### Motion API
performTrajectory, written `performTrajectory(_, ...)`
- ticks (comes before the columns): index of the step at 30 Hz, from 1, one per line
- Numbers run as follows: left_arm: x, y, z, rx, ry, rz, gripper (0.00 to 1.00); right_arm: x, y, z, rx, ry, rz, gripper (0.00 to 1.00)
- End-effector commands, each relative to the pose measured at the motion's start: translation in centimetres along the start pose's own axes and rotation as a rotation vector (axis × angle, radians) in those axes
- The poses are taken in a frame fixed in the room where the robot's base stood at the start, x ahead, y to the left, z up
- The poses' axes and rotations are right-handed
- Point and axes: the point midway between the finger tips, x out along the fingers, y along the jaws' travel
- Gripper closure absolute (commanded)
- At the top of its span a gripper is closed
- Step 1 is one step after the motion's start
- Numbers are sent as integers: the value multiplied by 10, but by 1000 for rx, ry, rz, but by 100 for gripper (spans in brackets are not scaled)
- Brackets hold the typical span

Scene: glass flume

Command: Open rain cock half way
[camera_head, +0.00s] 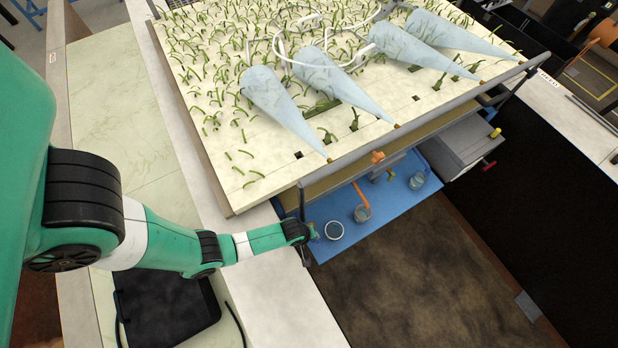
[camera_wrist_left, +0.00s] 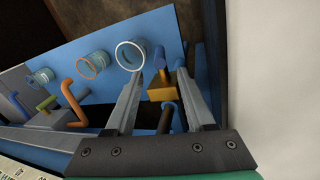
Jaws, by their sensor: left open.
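My left gripper (camera_head: 308,236) is beside the left end of the blue tray (camera_head: 405,206), under the planted bed's front edge; its fingers are hard to see there. In the left wrist view this gripper (camera_wrist_left: 158,80) is open, with a finger on either side of a brass cock body (camera_wrist_left: 162,93) with a blue lever (camera_wrist_left: 159,62). The fingers look apart from the cock. I see no label naming it the rain cock. Its outlet is not clear. My right gripper is in neither view.
Cups stand on the tray, including a white-rimmed one (camera_head: 334,230) near the gripper. The planted bed (camera_head: 240,140) with pale blue cones (camera_head: 275,100) overhangs behind. A pale ledge (camera_head: 275,300) lies in front.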

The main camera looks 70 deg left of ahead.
Motion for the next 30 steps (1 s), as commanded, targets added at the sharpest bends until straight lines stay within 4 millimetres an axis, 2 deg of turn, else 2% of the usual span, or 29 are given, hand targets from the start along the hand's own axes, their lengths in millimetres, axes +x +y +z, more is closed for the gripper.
performTrajectory(3,-9,0,0,0,0,0,45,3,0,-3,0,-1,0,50)
performTrajectory(10,-8,0,0,0,0,0,45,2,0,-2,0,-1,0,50)
performTrajectory(13,-9,6,1,4,0,9,63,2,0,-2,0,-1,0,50)
performTrajectory(14,-10,13,1,7,0,20,63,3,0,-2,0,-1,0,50)
performTrajectory(16,-18,45,2,16,1,72,63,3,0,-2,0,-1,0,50)
performTrajectory(17,-24,65,2,20,2,107,63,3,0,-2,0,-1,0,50)
performTrajectory(19,-48,128,4,35,4,220,63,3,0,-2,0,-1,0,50)
performTrajectory(20,-64,158,5,43,5,280,63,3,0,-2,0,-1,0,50)
performTrajectory(21,-88,199,7,55,7,365,63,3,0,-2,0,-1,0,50)
performTrajectory(23,-132,258,10,83,13,500,63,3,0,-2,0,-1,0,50)
performTrajectory(24,-165,294,13,104,19,591,63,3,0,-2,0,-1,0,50)
performTrajectory(26,-220,343,17,145,35,731,63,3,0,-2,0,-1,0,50)
performTrajectory(27,-260,370,20,176,50,824,63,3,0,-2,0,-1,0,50)
performTrajectory(29,-324,405,24,229,82,967,63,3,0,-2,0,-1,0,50)
performTrajectory(30,-368,424,26,268,112,1063,63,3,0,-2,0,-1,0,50)
